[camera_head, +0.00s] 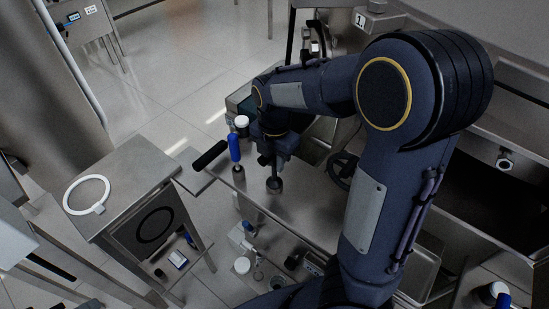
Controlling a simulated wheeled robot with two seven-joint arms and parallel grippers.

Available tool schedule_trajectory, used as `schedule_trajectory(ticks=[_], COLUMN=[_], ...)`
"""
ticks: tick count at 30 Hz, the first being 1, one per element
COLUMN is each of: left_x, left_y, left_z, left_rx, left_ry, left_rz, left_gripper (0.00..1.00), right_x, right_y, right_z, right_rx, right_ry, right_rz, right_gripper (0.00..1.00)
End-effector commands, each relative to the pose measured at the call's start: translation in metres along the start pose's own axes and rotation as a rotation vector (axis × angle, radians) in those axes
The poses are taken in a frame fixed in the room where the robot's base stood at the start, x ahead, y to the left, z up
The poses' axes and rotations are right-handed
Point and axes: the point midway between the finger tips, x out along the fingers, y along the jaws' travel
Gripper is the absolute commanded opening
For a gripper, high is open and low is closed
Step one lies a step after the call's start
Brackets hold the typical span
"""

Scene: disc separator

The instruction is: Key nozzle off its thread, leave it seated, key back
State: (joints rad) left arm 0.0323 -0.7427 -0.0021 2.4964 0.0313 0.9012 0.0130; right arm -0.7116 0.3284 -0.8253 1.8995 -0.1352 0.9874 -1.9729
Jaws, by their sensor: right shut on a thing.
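No nozzle or thread can be made out clearly. A blue-handled tool (235,148) stands upright left of the gripper. My left gripper is not in view.
A black-handled thing (209,155) lies left of the blue tool. A small steel table (125,180) with a white ring (87,194) stands at the left. A dark handwheel (342,170) is right of the gripper. Several small items crowd the lower shelf.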

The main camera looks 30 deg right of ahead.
Motion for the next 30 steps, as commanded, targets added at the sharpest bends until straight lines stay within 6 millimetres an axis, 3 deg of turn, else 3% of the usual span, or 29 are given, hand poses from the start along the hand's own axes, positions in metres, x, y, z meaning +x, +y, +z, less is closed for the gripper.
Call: schedule_trajectory(ticks=[2,3,8,19,30], left_x=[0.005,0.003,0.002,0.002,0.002], left_y=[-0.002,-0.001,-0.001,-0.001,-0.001], left_z=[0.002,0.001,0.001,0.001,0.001], left_rx=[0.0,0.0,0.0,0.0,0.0], left_ry=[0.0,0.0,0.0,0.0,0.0], left_rz=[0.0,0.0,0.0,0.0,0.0], left_gripper=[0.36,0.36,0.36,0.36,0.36], right_x=[0.005,0.003,0.003,-0.004,-0.063], right_y=[0.001,0.001,0.001,0.001,0.001], right_z=[0.0,0.0,0.0,0.0,0.0], right_rx=[0.0,0.0,0.0,-0.002,0.0], right_ry=[0.0,-0.001,-0.001,0.0,0.0], right_rz=[0.003,0.003,0.003,0.005,0.006], right_gripper=[0.0,0.25,0.46,0.47,0.47])
